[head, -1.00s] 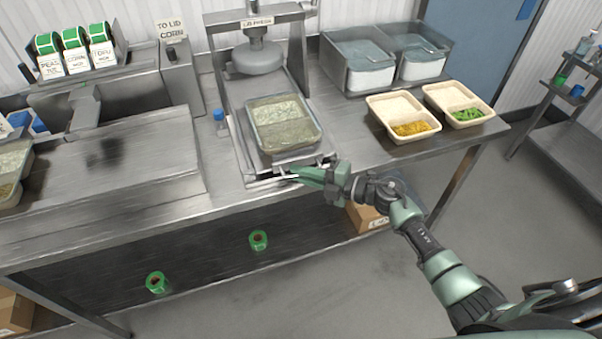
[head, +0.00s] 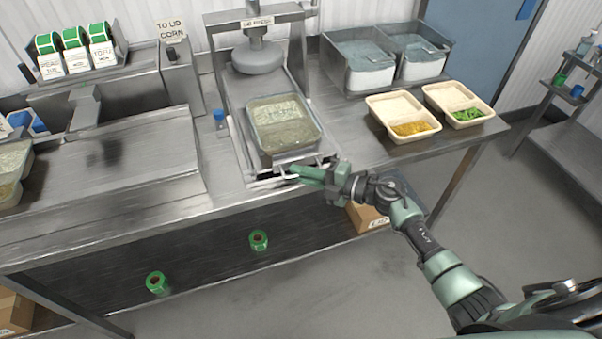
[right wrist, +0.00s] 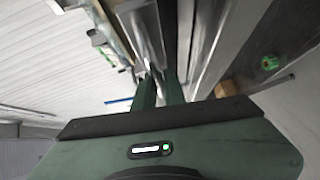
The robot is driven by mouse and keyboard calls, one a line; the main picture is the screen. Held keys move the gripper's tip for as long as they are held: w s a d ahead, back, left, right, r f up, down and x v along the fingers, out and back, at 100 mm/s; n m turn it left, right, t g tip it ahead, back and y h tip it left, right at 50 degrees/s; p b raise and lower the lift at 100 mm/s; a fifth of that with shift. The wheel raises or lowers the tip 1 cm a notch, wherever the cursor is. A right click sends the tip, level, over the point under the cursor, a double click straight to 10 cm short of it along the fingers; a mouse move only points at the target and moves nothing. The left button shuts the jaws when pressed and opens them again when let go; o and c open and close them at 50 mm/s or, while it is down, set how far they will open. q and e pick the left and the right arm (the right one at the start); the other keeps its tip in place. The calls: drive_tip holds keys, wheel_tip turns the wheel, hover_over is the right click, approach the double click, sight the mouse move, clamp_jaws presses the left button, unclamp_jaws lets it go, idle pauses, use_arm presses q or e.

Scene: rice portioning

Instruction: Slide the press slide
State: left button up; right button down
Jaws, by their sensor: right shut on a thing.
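The lid press (head: 258,57) stands at the back middle of the steel bench in the head view. Its slide (head: 240,150) is drawn out toward the front edge, clear of the round press head. A lidded tray (head: 284,122) with pale and brownish contents sits on the slide. My right gripper (head: 297,171) is shut on the slide's front handle (head: 272,177) at the bench edge. In the right wrist view its two green fingers (right wrist: 158,88) close together at the handle, whose grip point is hard to make out. My left gripper is not in view.
Two open trays, one with corn (head: 412,129) and one with green vegetables (head: 466,115), stand on the right of the bench. Steel bins (head: 357,89) stand behind them. A blue-capped bottle (head: 220,122) is close left of the slide. Green rolls (head: 258,240) lie on the lower shelf.

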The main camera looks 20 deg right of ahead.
sight(299, 162)
drive_tip(key=w+b, duration=0.2)
drive_tip(key=w, duration=0.2)
drive_tip(key=shift+f, duration=0.1)
drive_tip(key=shift+w, duration=0.4)
drive_tip(key=shift+s, duration=0.1)
drive_tip(key=c, duration=1.5)
unclamp_jaws()
